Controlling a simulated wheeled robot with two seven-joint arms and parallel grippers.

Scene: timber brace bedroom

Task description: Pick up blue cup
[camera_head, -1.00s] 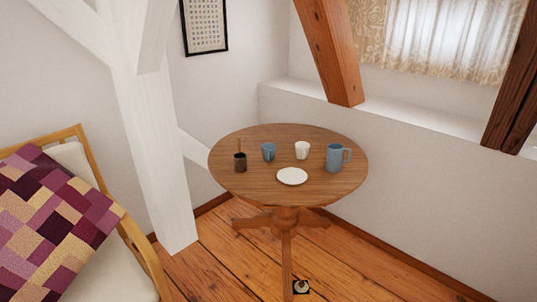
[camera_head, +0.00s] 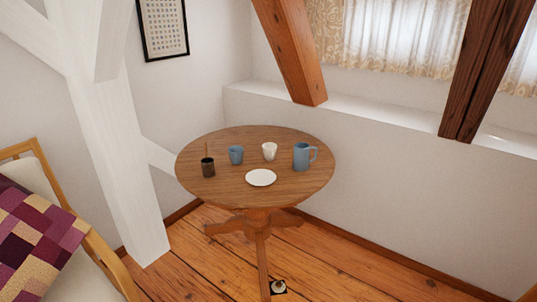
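A small blue cup (camera_head: 236,155) stands upright on the round wooden table (camera_head: 215,186), toward the back left of its top. A white cup (camera_head: 269,151) stands to its right, and a taller blue mug or pitcher (camera_head: 301,157) with a handle stands further right. A dark cup (camera_head: 207,167) with a stick-like thing in it stands to the left of the blue cup. A white plate (camera_head: 261,177) lies in front of them. Neither of my grippers shows in the head view.
A white timber post (camera_head: 122,170) rises left of the table. An armchair with a patchwork cushion (camera_head: 32,240) is at the lower left. Brown slanted beams (camera_head: 290,52) stand behind, by the window ledge. Wooden floor (camera_head: 340,270) is open at the front right. A small object (camera_head: 278,286) lies on the floor.

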